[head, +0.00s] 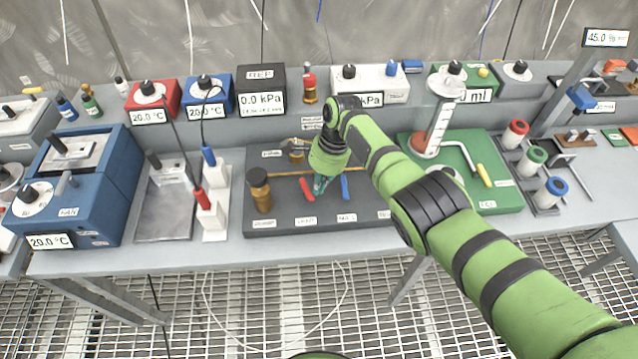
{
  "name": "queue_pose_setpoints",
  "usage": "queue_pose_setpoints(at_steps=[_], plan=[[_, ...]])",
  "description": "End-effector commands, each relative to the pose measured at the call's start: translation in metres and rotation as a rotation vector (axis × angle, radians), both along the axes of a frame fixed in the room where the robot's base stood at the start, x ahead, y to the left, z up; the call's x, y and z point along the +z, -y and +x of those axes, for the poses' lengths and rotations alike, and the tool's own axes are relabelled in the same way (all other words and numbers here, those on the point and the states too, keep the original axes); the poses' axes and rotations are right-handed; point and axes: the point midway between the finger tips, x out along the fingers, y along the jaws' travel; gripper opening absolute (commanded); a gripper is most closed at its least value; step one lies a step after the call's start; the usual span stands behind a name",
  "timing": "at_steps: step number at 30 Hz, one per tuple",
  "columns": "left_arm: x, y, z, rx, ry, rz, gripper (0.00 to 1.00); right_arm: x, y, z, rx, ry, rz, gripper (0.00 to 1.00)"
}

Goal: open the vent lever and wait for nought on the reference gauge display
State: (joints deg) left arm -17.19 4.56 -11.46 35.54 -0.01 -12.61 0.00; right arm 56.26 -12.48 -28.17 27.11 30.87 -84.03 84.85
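A dark manifold board (284,219) lies on the bench, with a red lever (306,189) and a blue lever (345,188) on it. Small white labels lie along its front edge, too small to read surely, so I cannot tell which lever is the vent. The black reference gauge (261,79) stands behind the board, and its display (261,104) reads 0.0 kPa. My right gripper (321,187) points down between the two levers, close to the red one. Its fingers are small and partly hidden, so contact and opening are unclear. My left gripper is out of view.
A white stand (214,205) with red and blue probes is further left. A green board (507,197) with a measuring cylinder (434,130) lies right, partly behind my arm.

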Motion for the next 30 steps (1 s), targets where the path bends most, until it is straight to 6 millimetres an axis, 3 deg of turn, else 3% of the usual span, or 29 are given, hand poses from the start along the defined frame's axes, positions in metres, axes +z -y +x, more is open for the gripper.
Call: queue_pose_setpoints(at_steps=[25, 30], plan=[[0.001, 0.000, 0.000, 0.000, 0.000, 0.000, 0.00, 0.000, 0.000, 0.000, 0.000, 0.000, 0.000, 0.00], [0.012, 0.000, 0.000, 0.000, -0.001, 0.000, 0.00, 0.004, 0.013, 0.001, -0.003, -0.002, 0.000, 0.00]])
